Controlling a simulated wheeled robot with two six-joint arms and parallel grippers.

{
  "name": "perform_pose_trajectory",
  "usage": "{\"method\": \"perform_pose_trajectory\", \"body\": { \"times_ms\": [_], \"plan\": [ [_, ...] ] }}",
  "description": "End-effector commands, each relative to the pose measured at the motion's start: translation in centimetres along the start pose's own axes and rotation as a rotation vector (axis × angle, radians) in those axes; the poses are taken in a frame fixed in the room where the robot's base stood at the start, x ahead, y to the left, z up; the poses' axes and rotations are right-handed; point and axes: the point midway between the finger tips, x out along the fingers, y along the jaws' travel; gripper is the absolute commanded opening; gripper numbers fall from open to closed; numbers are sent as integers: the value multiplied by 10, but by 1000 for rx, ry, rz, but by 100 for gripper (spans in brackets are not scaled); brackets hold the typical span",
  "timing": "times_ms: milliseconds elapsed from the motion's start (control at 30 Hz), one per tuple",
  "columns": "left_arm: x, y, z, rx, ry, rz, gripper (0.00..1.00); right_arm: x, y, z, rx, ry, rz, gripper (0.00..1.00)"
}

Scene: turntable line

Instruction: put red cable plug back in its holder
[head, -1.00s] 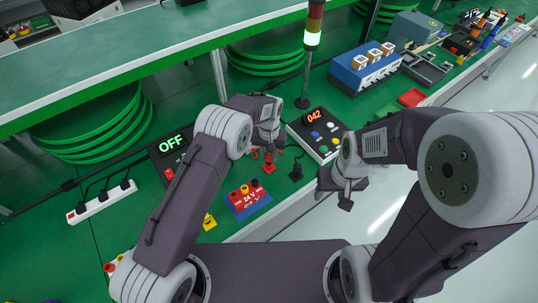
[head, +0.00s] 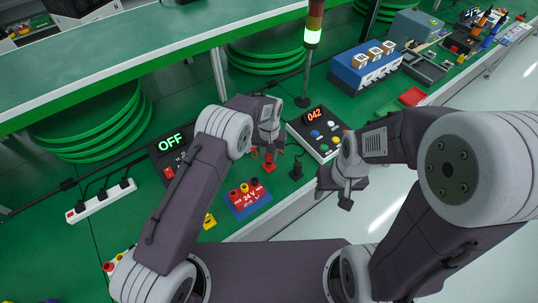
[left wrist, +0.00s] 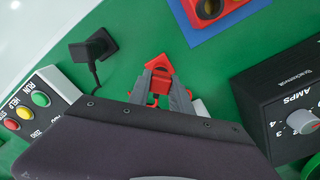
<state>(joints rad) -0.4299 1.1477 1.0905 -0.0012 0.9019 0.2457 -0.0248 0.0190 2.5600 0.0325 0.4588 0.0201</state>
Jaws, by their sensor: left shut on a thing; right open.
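My left gripper (head: 266,148) is over the bench between the OFF box and the 042 box. In the left wrist view its fingers (left wrist: 164,88) are shut on the red cable plug (left wrist: 160,83). A red holder (left wrist: 158,63) with a square base lies right at the plug's far end; it also shows below the gripper in the head view (head: 269,168). The plug overlaps the holder in the picture; I cannot tell whether it is seated or just above. My right gripper (head: 345,186) is open and empty, off the bench's front edge.
A black plug in a black holder (left wrist: 94,46) sits close by. A blue panel with red and yellow sockets (head: 248,198), the OFF box (head: 170,152) and the 042 button box (head: 317,135) stand around the gripper. A signal lamp (head: 312,38) stands behind.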

Motion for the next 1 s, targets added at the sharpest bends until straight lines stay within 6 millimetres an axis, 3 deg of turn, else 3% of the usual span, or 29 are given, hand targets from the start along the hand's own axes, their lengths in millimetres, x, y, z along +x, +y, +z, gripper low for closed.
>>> {"method": "perform_pose_trajectory", "body": {
  "times_ms": [1000],
  "plan": [
    [8,0,0,0,0,0,0,5,0,0,0,0,0,51]
  ]
}}
